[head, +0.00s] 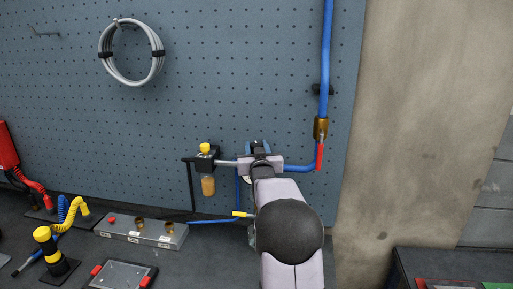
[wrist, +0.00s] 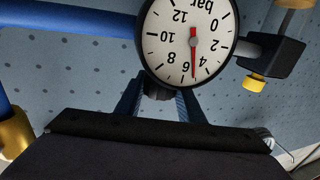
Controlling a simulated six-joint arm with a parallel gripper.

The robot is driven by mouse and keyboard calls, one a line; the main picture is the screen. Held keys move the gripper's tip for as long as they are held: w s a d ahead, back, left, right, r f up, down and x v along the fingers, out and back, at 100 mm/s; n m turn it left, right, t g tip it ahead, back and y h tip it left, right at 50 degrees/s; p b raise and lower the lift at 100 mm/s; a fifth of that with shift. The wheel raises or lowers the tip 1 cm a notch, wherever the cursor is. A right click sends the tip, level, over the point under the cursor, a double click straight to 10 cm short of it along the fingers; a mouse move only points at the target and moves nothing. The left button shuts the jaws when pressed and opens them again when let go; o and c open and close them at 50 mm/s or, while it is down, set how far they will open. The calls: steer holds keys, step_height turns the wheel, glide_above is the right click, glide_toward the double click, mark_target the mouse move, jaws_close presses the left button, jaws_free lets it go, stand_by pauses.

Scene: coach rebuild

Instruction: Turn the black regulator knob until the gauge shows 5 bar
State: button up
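The round white gauge (wrist: 160,38) shows upside down in the wrist view, its upper part cut off by the picture edge. Its red needle points almost straight down in the picture, between the 4 and the 6, close to 5 bar. The black regulator knob (wrist: 158,88) is under the gauge, partly hidden between my fingers. My gripper (wrist: 160,92) has one finger on each side of the knob and looks closed on it. In the head view my gripper (head: 261,158) is at the regulator on the pegboard, and my arm hides the gauge and knob.
A filter unit with a yellow cap (head: 205,148) is just left of my gripper. A blue pipe with a red-handled valve (head: 320,155) is to the right. A grey manifold block (head: 140,232) and a yellow-black post (head: 48,245) stand on the bench at left. A hose coil (head: 105,55) hangs above.

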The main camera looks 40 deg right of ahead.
steer(key=shift+o, duration=0.2)
steer(key=shift+r+n+t+y+b, duration=0.1)
steer(key=shift+n+t+y+b, duration=0.3)
steer(key=shift+n+y+b, duration=0.25)
steer(key=o, duration=1)
steer(key=shift+o, duration=0.2)
steer(key=shift+b+v, duration=0.5)
steer(key=shift+v, duration=0.35)
steer(key=b+v, duration=0.2)
steer(key=v, duration=0.3)
steer(key=shift+s+a+b, duration=0.1)
steer(key=shift+s+b, duration=0.2)
steer(key=shift+s, duration=0.05)
